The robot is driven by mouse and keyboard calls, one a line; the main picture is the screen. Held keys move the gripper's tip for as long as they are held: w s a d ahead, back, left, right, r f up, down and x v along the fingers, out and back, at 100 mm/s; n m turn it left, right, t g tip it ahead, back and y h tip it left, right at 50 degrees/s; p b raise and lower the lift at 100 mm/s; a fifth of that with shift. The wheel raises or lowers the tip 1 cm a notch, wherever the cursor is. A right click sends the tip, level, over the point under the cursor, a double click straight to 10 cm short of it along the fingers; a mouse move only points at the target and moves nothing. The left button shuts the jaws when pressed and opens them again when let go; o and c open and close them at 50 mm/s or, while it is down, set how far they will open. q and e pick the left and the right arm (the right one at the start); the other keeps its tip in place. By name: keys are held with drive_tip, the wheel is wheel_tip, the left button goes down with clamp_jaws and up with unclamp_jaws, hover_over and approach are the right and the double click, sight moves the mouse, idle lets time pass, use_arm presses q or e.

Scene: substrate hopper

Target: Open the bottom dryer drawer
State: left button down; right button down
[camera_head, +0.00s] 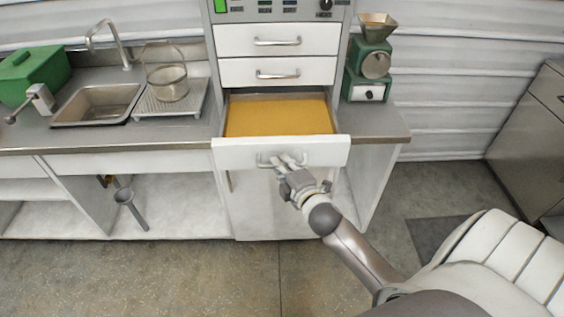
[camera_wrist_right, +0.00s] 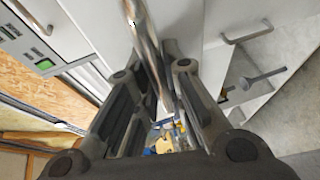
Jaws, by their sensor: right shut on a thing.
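The bottom dryer drawer (camera_head: 218,153) is pulled out below two closed white drawers, and a yellow-orange surface (camera_head: 278,116) shows inside it. My right gripper (camera_head: 284,162) is at the front of this drawer, shut on its metal handle. In the right wrist view the handle (camera_wrist_right: 142,40) runs as a shiny bar between the dark fingers of the right gripper (camera_wrist_right: 162,90). The fingers cover part of the handle in the head view. My left gripper is not in view.
The two upper drawers (camera_head: 240,40) are closed. A green grinder (camera_head: 372,62) stands on the counter to the right. A sink (camera_head: 98,103), a wire basket (camera_head: 166,83) and a green box (camera_head: 32,74) are to the left. The floor in front is clear.

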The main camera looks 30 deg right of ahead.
drive_tip(key=c, duration=1.8)
unclamp_jaws()
drive_tip(key=shift+o, duration=0.2)
drive_tip(key=v, duration=1.2)
drive_tip(key=shift+d, duration=0.1)
drive_tip(key=s+a+f+m+g+y, duration=0.1)
drive_tip(key=s+f+m+g, duration=0.15)
drive_tip(key=f, duration=0.95)
drive_tip(key=s+a+f+m+g, duration=0.2)
drive_tip(key=s+f+g, duration=0.15)
drive_tip(key=f, duration=0.75)
drive_tip(key=s+a+f+m+g+y, duration=0.1)
drive_tip(key=s+f+m+g, duration=0.2)
drive_tip(key=f, duration=0.9)
drive_tip(key=s+a+f+m+g, duration=0.2)
drive_tip(key=s+f, duration=0.6)
drive_tip(key=s, duration=0.4)
drive_tip(key=s+a+f+m+g, duration=0.2)
drive_tip(key=s+f+m+g, duration=0.1)
drive_tip(key=s+f, duration=0.6)
drive_tip(key=s, duration=0.4)
drive_tip(key=shift+g+y, duration=0.3)
drive_tip(key=shift+g, duration=0.1)
